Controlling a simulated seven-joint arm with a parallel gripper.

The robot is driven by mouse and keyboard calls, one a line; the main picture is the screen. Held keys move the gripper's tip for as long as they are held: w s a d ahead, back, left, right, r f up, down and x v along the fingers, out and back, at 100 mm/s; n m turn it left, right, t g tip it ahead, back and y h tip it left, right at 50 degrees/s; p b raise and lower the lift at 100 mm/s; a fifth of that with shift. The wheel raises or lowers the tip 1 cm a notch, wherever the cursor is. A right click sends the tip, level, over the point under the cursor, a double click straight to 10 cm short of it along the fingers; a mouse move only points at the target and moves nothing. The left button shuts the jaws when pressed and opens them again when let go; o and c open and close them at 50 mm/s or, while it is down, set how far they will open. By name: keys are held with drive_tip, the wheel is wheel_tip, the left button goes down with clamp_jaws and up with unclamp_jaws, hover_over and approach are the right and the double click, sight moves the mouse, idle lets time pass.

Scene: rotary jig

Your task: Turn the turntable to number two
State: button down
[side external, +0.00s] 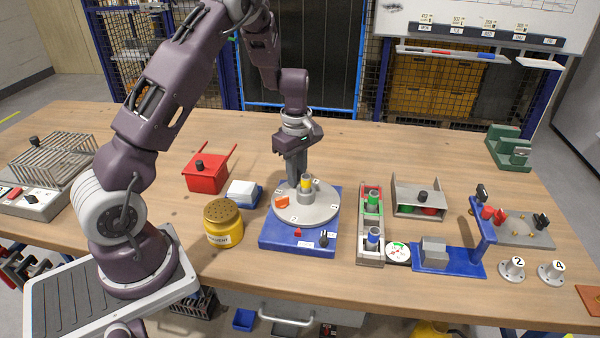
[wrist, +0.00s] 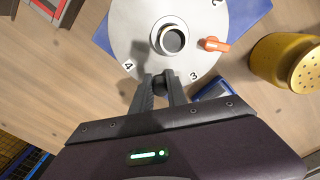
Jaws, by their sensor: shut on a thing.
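The turntable (side external: 318,210) is a round grey disc with number labels on a blue base (side external: 270,238). The wrist view shows the disc (wrist: 120,25) with 2, 3 and 4 readable near its rim. A grey hub with a yellow piece (side external: 306,184) stands at its centre. An orange part (side external: 282,202) lies on the disc, near the 2 and 3 side. A red marker (side external: 297,232) sits on the base's front; I cannot read the label nearest it. My gripper (wrist: 160,85) points down at the disc's back rim, shut on a small dark knob (wrist: 160,88) between 3 and 4.
A yellow tin (side external: 222,225) and a white-and-blue block (side external: 243,193) stand close left of the base. A grey rack with red, green and blue parts (side external: 370,225) stands close right. A red box (side external: 205,175) is farther left. Bare table lies behind the turntable.

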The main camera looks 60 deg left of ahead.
drive_tip(key=shift+s+a+n, duration=0.1)
drive_tip(key=shift+s+n, duration=0.3)
drive_tip(key=shift+n, duration=0.4)
drive_tip(key=shift+s+n, duration=0.15)
drive_tip(key=shift+n, duration=0.25)
drive_tip(key=c, duration=1.3)
unclamp_jaws()
drive_tip(key=shift+r, duration=0.15)
wheel_tip(320, 180, up, 7)
drive_tip(key=shift+f, duration=0.1)
